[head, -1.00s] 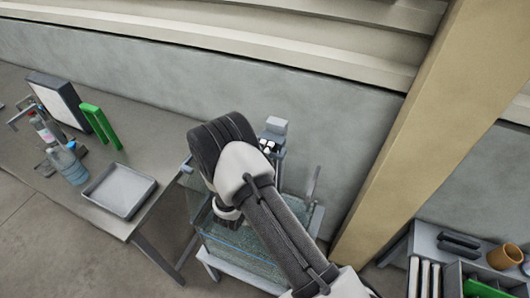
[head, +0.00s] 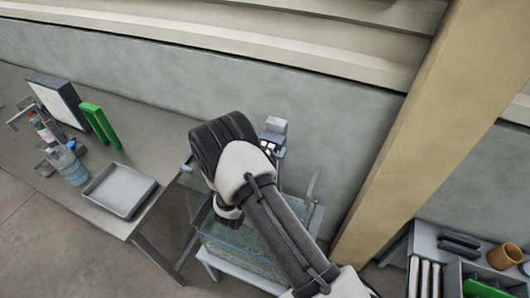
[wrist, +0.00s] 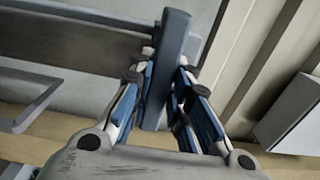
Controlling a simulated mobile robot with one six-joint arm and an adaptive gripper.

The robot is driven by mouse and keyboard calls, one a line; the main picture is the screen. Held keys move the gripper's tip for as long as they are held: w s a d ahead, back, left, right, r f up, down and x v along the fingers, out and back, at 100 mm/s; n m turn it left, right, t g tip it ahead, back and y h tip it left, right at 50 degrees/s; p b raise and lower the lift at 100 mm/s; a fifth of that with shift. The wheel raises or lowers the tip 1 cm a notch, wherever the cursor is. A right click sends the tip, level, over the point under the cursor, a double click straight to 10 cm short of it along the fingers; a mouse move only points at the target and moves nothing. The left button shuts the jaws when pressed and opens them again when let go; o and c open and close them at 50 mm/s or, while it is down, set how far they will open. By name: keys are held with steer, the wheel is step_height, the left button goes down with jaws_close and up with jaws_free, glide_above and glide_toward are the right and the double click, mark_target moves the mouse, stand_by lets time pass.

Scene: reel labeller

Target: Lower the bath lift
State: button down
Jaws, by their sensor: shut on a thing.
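The glass-walled bath (head: 245,250) stands on a light stand beside the table in the head view. A post with a pale top block (head: 275,126) and small light buttons rises behind it. My gripper (head: 230,219) is low over the bath, mostly hidden by my own wrist. In the wrist view my gripper (wrist: 166,72) has its blue fingers closed on both sides of a blue-grey bar (wrist: 173,45). The bar runs up between the fingers, slightly tilted. Whether it belongs to the bath lift is not clear, and its lower end is hidden.
The table (head: 110,172) at left holds a grey tray (head: 120,190), a clear bottle (head: 68,165), a green rack (head: 101,125) and a panel (head: 58,103). A beige pillar (head: 430,120) stands right of the bath. A shelf with a brown cup (head: 505,257) is at lower right.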

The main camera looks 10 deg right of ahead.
stand_by(0.4)
step_height(320, 180, down, 22)
steer(key=b, duration=1.6)
steer(key=shift+f+b, duration=0.2)
steer(key=shift+b, duration=0.2)
steer(key=c, duration=1.5)
jaws_free()
steer(key=shift+r, duration=0.1)
steer(key=shift+a, duration=0.1)
steer(key=v, duration=1.2)
